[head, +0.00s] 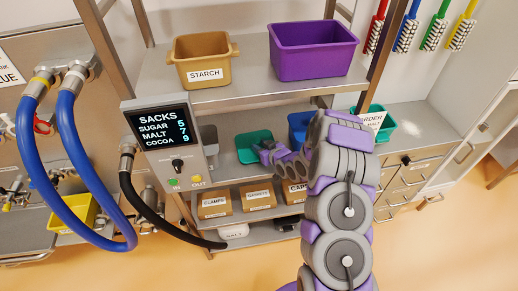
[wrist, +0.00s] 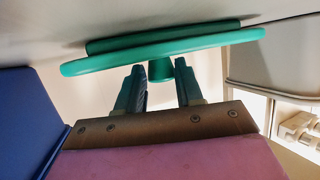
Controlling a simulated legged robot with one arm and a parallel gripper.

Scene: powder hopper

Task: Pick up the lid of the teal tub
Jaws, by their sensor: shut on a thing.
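The teal lid (wrist: 165,44) spans the top of the wrist view, with its short round knob (wrist: 160,70) between my two fingers. My gripper (wrist: 160,82) is shut on the lid at the knob. In the head view, my gripper (head: 265,154) is at the middle shelf, at a green-teal piece (head: 252,143). My fingers and arm hide part of this area, so I cannot tell the lid from its tub there, nor whether the lid is raised.
A blue tub (head: 299,123) is just right of my gripper. A second teal tub (head: 384,127) stands further right behind a card. The starch tub (head: 203,56) and purple tub (head: 310,50) stand on the shelf above.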

